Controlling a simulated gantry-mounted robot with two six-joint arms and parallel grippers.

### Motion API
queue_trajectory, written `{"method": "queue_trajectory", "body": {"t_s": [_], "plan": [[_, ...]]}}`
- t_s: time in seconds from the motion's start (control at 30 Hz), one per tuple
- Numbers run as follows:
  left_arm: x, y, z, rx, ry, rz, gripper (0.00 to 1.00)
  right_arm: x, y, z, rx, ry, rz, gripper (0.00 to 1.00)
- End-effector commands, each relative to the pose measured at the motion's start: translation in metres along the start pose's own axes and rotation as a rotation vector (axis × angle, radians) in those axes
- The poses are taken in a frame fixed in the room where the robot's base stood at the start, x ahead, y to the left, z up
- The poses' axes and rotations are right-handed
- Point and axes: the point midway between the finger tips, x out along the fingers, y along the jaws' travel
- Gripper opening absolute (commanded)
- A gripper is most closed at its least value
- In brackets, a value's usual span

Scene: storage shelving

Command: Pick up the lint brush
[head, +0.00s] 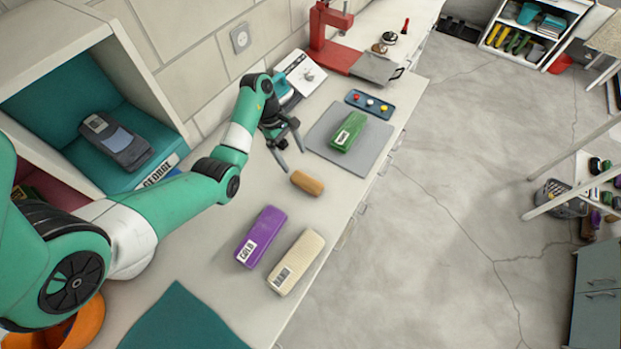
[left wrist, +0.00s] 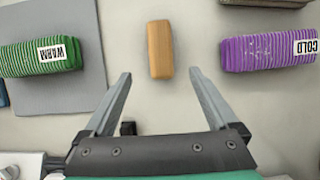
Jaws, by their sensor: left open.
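A small tan wooden block with rounded edges, which looks like the lint brush (head: 307,183), lies on the pale counter. No bristles or pad show on it. In the left wrist view the lint brush (left wrist: 159,49) lies upright in the picture, centred just ahead of the fingertips. My left gripper (head: 292,160) is open and empty, above the counter close to the brush, with its fingers apart (left wrist: 160,74). The fingers do not appear to touch it. My right gripper is not in view.
A green bundle labelled WARM (head: 348,131) lies on a grey mat (head: 319,139). A purple bundle labelled COLD (head: 262,237) and a cream bundle (head: 297,262) lie nearer. A red press (head: 330,48) stands behind. Clear counter surrounds the brush.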

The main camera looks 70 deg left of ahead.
Motion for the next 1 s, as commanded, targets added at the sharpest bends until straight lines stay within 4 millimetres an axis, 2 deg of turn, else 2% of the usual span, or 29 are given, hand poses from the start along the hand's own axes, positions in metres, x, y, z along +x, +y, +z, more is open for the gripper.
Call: {"method": "queue_trajectory", "body": {"t_s": [0.17,0.33,0.63,0.83,1.0], "plan": [[0.027,0.0,-0.001,0.002,-0.001,-0.002,0.93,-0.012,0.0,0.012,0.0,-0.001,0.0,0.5],[0.055,0.0,0.002,0.003,-0.002,-0.002,0.93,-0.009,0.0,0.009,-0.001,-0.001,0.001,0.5],[0.072,0.0,0.003,0.004,-0.002,0.0,0.93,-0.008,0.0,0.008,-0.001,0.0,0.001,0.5],[0.107,-0.002,0.006,0.004,-0.001,-0.002,0.93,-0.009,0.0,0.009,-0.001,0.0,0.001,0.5],[0.118,-0.001,0.006,0.004,0.0,0.003,0.93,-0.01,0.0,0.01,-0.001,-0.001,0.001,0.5]]}}
